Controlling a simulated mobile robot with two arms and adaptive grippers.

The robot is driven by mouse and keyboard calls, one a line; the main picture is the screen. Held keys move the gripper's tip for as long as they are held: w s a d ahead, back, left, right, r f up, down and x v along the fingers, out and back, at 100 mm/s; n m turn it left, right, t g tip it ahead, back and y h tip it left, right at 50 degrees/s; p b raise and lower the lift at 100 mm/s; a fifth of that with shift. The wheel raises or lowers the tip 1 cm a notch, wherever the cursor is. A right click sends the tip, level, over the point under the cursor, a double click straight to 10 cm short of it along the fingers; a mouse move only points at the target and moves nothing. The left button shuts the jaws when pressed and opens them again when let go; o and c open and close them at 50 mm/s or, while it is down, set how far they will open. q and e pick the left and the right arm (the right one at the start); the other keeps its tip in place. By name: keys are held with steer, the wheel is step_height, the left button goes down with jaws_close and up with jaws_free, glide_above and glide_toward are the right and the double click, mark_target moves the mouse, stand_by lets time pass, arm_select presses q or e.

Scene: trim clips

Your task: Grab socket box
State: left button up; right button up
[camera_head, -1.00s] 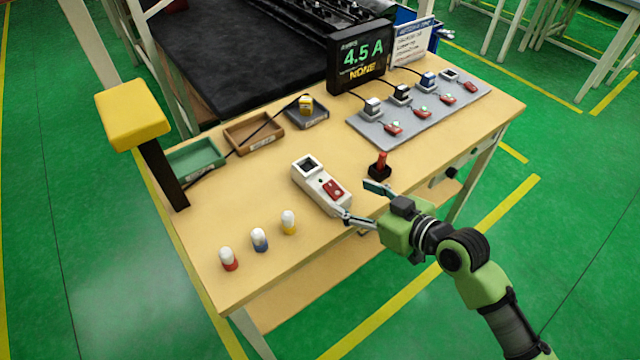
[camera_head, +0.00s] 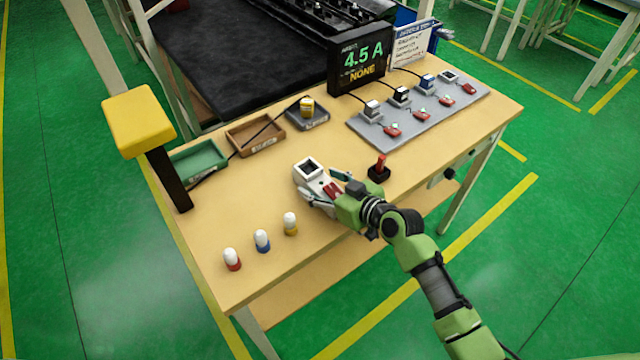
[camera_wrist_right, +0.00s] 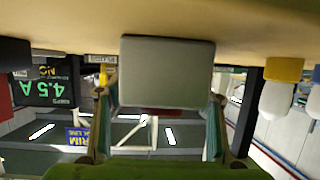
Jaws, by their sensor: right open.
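The socket box (camera_head: 307,168) is a white block with a black square socket at its far end and a red switch near my gripper. In the right wrist view the box's grey end face (camera_wrist_right: 167,72) sits between the two open fingers (camera_wrist_right: 158,112). I cannot tell if the fingers touch it. My left gripper is not in view.
A red-topped black button or lever (camera_head: 379,168) stands close right of the gripper. Three white-capped pegs (camera_head: 262,240) stand at the front left. Small trays (camera_head: 255,135) and a grey strip with plugs (camera_head: 420,108) lie behind. A yellow-topped post (camera_head: 139,120) rises at left.

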steer(key=shift+w+a+f, duration=0.2)
steer(key=shift+w+a, duration=0.05)
steer(key=c, duration=1.4)
steer(key=shift+r, duration=0.1)
steer(key=shift+c, duration=0.2)
